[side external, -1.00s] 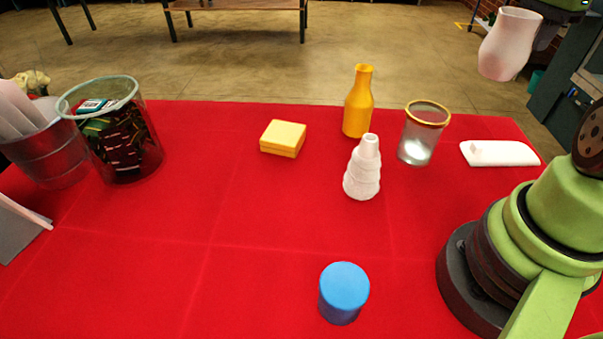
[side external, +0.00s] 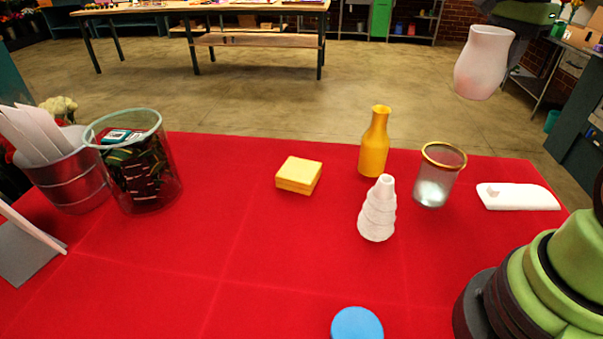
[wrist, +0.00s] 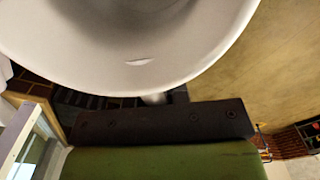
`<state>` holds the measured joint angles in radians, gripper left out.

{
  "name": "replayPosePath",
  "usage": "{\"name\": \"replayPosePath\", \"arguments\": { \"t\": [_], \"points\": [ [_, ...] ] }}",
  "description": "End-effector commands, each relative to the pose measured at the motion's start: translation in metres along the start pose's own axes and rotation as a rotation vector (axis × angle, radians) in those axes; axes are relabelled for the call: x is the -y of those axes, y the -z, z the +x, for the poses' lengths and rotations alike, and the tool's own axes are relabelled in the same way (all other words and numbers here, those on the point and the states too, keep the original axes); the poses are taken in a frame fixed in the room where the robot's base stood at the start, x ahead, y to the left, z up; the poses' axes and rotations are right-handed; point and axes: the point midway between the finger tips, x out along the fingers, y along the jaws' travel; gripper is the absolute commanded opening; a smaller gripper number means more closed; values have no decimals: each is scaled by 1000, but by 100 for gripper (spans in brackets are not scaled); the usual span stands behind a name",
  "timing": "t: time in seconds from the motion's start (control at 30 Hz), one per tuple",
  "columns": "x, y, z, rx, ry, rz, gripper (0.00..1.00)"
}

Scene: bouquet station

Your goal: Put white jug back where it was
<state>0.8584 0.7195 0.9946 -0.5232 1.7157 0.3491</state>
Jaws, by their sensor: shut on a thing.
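The white jug (side external: 484,62) is held high in the air at the upper right of the side view, above and beyond the table's far right edge. It looks nearly upright, with its mouth up. My gripper (side external: 513,48) is shut on it from its right side; the fingers are mostly hidden behind the jug. In the wrist view the jug's pale rounded body (wrist: 130,45) fills the top of the picture, close against the dark gripper front.
On the red table (side external: 240,270) stand a white ribbed vase (side external: 377,212), a yellow bottle (side external: 375,145), a gold-rimmed glass (side external: 436,178), a white slab (side external: 518,197), a yellow box (side external: 298,175) and a blue-topped cylinder (side external: 357,325). A glass bin (side external: 160,190) and metal bucket (side external: 75,185) stand left.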

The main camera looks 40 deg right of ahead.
Motion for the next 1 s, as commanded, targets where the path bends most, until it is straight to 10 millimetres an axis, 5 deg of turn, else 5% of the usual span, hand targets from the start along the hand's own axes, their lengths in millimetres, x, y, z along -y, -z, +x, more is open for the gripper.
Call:
{"name": "replayPosePath", "arguments": {
  "t": [0.27,0.5,0.7,1.0],
  "points": [
    [50,-78,0,0,1,-186,0],
    [85,-185,0,1,1,-410,0],
    [90,-277,0,1,1,-591,0],
    [73,-368,0,1,1,-772,0]
  ]
}}
